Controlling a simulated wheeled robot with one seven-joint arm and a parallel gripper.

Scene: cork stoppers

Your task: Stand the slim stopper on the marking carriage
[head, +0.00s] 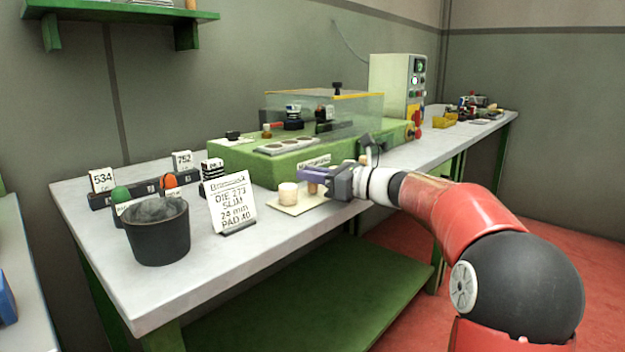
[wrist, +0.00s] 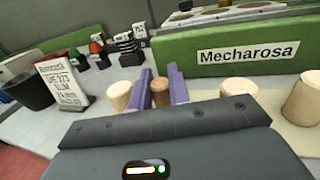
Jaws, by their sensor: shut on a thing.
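The slim stopper (wrist: 160,93), a narrow brown cork, stands upright between the two purple fingers of my gripper (wrist: 161,88). My gripper (head: 313,178) is shut on it, low over the cream pad (head: 301,209) at the front of the bench. I cannot tell whether the cork touches the pad. Wider pale stoppers stand near it: one (head: 288,195) to the left, and others to the right in the wrist view (wrist: 240,88). The likely marking carriage, a pale plate with round dark seats (head: 287,146), lies on top of the green machine behind.
A sign card (head: 231,202) and a dark pot (head: 157,232) stand left on the bench. Stamps in a dark rack (head: 142,190) are behind them. A clear cover (head: 345,110) rises over the machine's back. A control box (head: 395,80) stands behind it.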

